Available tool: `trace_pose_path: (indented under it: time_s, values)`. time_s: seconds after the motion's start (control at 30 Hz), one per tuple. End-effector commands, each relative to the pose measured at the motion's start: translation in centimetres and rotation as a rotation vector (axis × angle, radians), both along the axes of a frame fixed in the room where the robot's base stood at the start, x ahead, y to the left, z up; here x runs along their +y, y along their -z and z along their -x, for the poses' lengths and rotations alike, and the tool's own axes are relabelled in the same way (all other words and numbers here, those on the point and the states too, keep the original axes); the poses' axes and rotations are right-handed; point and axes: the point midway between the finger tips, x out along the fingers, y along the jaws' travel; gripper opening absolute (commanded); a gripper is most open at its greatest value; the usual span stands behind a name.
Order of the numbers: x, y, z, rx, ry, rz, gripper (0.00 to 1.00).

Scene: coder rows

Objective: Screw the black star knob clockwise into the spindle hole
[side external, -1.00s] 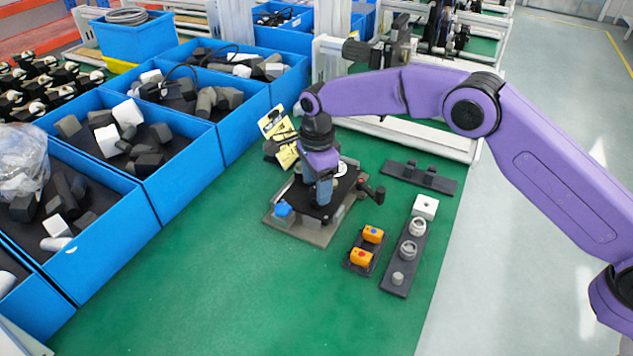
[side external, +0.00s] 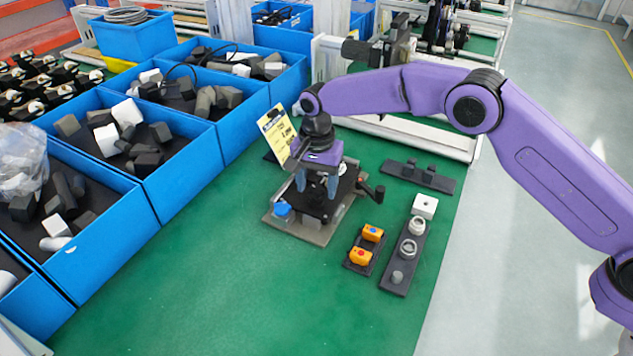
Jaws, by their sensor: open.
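My gripper (side external: 317,191) points down over the dark fixture on a grey base plate (side external: 300,231). Its two blue-grey fingers are apart, one on each side of a dark upright part (side external: 316,190). This looks like the black star knob at the spindle, but it is too small and shaded to tell its star shape or how deep it sits. The spindle hole is hidden. I cannot tell whether either finger touches the dark part.
The fixture has a blue knob (side external: 282,210) at front left and a black crank handle (side external: 378,192) at right. Orange parts (side external: 361,257) and a dark rack with rings (side external: 397,277) stand to the right. Blue bins (side external: 185,165) line the left. Green table is clear in front.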

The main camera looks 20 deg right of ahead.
Motion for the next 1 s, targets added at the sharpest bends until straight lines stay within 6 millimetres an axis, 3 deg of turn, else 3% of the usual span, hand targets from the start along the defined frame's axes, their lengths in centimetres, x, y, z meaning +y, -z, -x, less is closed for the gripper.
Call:
trace_pose_path:
  time_s: [0.2,0.47,1.0]
  values:
    - [-0.02,0.00,-0.01,0.000,-0.238,0.000,0.61]
    - [0.01,0.01,0.02,0.000,-0.366,0.000,0.61]
    - [0.00,0.01,-0.06,0.001,-0.996,0.000,0.61]
